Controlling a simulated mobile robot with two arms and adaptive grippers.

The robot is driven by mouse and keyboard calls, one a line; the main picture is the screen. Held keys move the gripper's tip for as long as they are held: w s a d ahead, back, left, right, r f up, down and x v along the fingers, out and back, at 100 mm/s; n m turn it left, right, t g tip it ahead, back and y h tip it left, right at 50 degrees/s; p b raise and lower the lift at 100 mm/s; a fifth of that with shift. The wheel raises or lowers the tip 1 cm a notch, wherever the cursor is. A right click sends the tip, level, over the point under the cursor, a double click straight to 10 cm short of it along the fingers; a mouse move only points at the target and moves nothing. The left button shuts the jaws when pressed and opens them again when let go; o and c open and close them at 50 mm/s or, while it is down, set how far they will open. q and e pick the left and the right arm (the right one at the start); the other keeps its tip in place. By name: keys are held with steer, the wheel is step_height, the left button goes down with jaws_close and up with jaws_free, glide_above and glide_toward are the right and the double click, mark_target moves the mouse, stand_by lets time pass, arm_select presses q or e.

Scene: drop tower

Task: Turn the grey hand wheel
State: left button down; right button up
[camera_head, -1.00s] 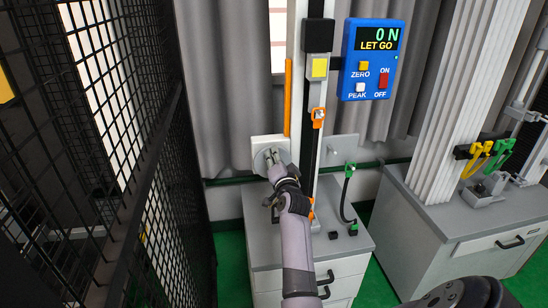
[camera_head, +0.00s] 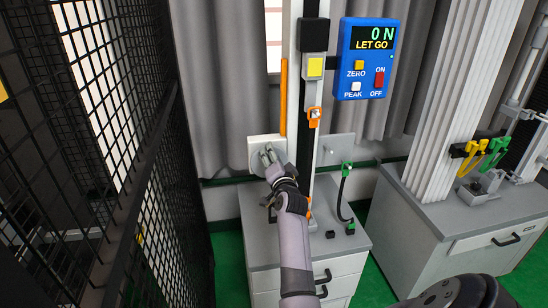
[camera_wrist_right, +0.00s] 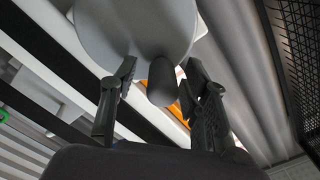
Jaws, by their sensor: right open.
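The grey hand wheel (camera_head: 258,161) is a round disc on a white plate (camera_head: 254,143) at the left of the tower post, mostly covered by my right gripper in the head view. In the right wrist view the wheel's disc (camera_wrist_right: 130,22) fills the top, and its dark rounded handle (camera_wrist_right: 162,84) sticks out towards me. My right gripper (camera_head: 268,157) is at the wheel. Its two fingers (camera_wrist_right: 161,80) are open, one on each side of the handle, with gaps visible. My left gripper is not in view.
A blue display box (camera_head: 364,62) reads "0 N" and "LET GO". The tower stands on a grey cabinet (camera_head: 262,254). Black mesh fencing (camera_head: 150,200) is close on the left. A second cabinet (camera_head: 425,235) stands at the right.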

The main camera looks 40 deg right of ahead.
steer(key=v, duration=0.7)
steer(key=shift+s, duration=0.25)
steer(key=shift+a, duration=0.1)
